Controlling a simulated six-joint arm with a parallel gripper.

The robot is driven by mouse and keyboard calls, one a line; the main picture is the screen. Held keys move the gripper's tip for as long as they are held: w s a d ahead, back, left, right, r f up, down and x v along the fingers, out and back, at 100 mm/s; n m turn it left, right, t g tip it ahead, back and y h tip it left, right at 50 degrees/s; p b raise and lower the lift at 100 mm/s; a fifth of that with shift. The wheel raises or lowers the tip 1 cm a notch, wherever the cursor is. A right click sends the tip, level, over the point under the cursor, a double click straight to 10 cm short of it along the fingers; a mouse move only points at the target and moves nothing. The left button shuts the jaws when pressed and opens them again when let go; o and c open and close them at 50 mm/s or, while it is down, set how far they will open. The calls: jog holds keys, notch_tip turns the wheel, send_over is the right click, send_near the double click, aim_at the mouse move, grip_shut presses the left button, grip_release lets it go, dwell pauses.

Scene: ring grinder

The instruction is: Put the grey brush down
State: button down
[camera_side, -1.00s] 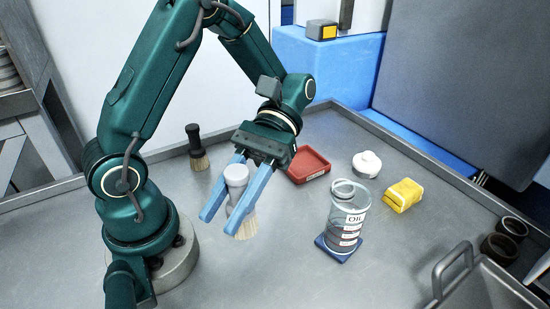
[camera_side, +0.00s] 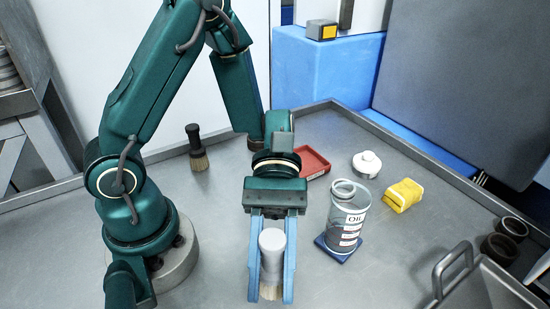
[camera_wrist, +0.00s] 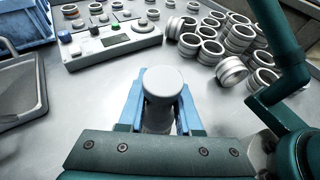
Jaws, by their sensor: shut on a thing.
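The grey brush (camera_side: 272,243) is upright between the blue fingers of my gripper (camera_side: 271,285), its pale grey handle up and its tan bristles (camera_side: 270,290) down. My gripper is shut on it at the front middle of the metal table. In the wrist view the round top of the grey brush (camera_wrist: 162,82) shows between the blue fingertips. Its bristles are hidden there. I cannot tell whether the bristles touch the table.
An oil beaker (camera_side: 347,215) stands on a blue coaster (camera_side: 336,249) to the right. A black brush (camera_side: 196,148), red tray (camera_side: 312,163), white pot (camera_side: 366,163) and yellow sponge (camera_side: 403,195) lie behind. The wrist view shows a control box (camera_wrist: 110,40) and several metal rings (camera_wrist: 212,45).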

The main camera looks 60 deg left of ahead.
aim_at(273, 290)
jog(key=shift+x, duration=0.85)
jog(key=shift+f, duration=2.2)
jog(key=shift+f, duration=0.1)
jog(key=c, duration=0.6)
grip_release()
jog(key=shift+w, duration=0.1)
